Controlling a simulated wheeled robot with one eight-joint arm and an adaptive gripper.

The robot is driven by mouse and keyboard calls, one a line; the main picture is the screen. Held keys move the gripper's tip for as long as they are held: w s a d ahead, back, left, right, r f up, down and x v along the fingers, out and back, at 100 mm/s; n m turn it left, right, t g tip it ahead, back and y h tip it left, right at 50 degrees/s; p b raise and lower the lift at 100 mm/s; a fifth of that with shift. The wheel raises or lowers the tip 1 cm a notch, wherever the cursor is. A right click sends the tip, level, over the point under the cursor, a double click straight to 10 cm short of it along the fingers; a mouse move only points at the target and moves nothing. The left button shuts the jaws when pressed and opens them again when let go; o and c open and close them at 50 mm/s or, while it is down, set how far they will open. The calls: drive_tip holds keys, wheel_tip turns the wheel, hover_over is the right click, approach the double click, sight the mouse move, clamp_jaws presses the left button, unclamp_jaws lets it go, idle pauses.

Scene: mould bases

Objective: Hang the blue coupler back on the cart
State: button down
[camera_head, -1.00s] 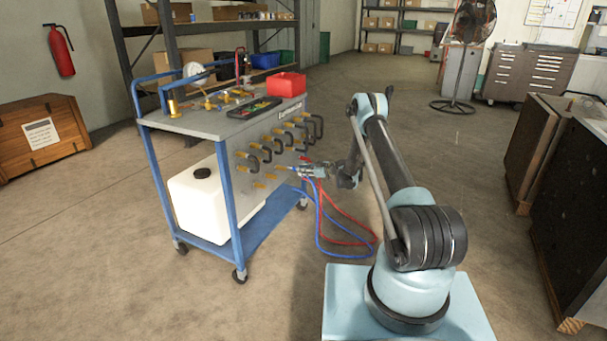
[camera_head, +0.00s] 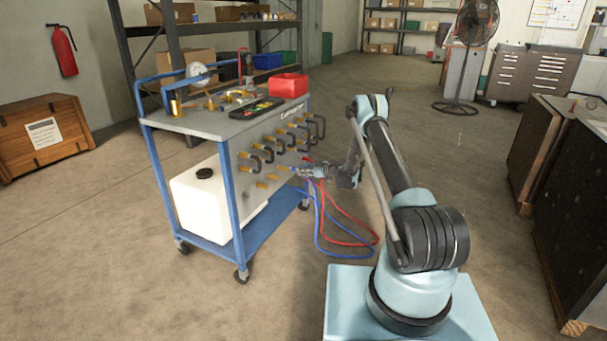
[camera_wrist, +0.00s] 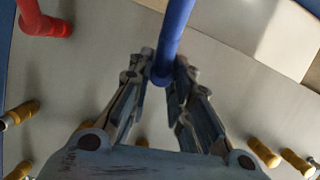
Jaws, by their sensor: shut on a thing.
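My gripper (camera_head: 309,171) is at the right-hand side panel of the blue-framed cart (camera_head: 228,200), at the height of its lower brass pegs (camera_head: 268,181). In the wrist view my gripper (camera_wrist: 164,70) is shut on the end of the blue hose (camera_wrist: 174,30), where the blue coupler is. The blue hose (camera_head: 317,235) hangs in a loop from there towards the floor. In the wrist view the grey panel (camera_wrist: 95,70) lies behind the fingers; I cannot tell whether the coupler touches it or a peg.
A red hose (camera_wrist: 42,20) ends at the panel, left of my fingers in the wrist view; it also loops below the cart's side (camera_head: 350,226). A white tank (camera_head: 205,205) stands on the lower shelf.

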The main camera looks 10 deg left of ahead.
drive_tip(key=shift+w+a, duration=0.25)
drive_tip(key=shift+a, duration=0.35)
idle(0.6)
drive_tip(key=c, duration=1)
unclamp_jaws()
drive_tip(key=shift+s+d, duration=0.1)
drive_tip(key=shift+d, duration=0.05)
drive_tip(key=shift+v, duration=3.4)
